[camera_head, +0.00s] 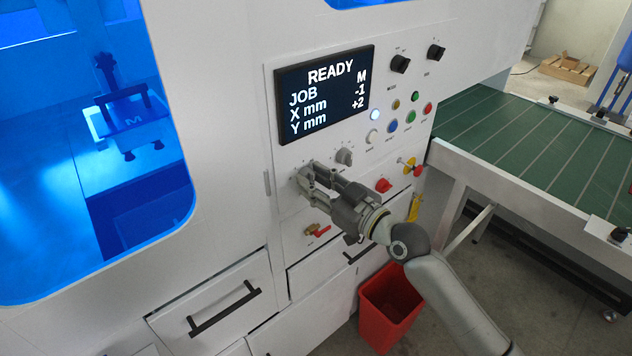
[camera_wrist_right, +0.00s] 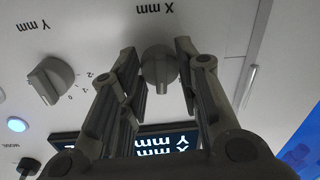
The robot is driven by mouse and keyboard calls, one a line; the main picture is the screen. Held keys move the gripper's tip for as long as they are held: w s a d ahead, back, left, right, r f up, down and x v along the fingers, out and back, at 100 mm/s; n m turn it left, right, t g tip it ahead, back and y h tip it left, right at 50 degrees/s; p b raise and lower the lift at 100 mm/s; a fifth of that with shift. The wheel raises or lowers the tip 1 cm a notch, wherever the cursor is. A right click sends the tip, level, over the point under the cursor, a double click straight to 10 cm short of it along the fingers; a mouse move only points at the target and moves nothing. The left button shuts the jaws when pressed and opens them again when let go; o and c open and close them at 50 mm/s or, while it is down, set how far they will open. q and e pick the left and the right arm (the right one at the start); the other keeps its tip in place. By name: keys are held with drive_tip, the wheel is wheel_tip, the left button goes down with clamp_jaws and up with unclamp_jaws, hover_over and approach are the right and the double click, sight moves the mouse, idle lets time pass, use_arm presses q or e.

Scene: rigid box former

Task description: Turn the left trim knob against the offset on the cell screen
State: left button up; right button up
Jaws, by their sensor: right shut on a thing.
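The cell screen (camera_head: 323,93) reads READY, JOB M, X mm -1, Y mm +2. My right gripper (camera_head: 306,173) is at the panel below the screen, its fingers covering most of the left trim knob there. In the right wrist view, which is upside down, the grey left trim knob (camera_wrist_right: 158,70) stands between the fingers of my right gripper (camera_wrist_right: 160,58), under the label X mm. The gripper is shut on this knob. The right trim knob (camera_head: 344,156), labelled Y mm, is free beside it; it also shows in the wrist view (camera_wrist_right: 50,82). My left gripper is out of view.
Coloured buttons (camera_head: 392,126) and two black knobs (camera_head: 400,64) are right of the screen. A red knob (camera_head: 383,185) and red-handled valve (camera_head: 318,231) sit near my right wrist. A red bin (camera_head: 390,305) stands below; a green conveyor (camera_head: 520,140) is at right.

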drive_tip(key=m, duration=0.3)
drive_tip(key=shift+m, duration=2)
drive_tip(key=shift+t+p, duration=0.3)
drive_tip(key=o, duration=1)
drive_tip(key=v, duration=1.2)
drive_tip(key=shift+f, duration=0.15)
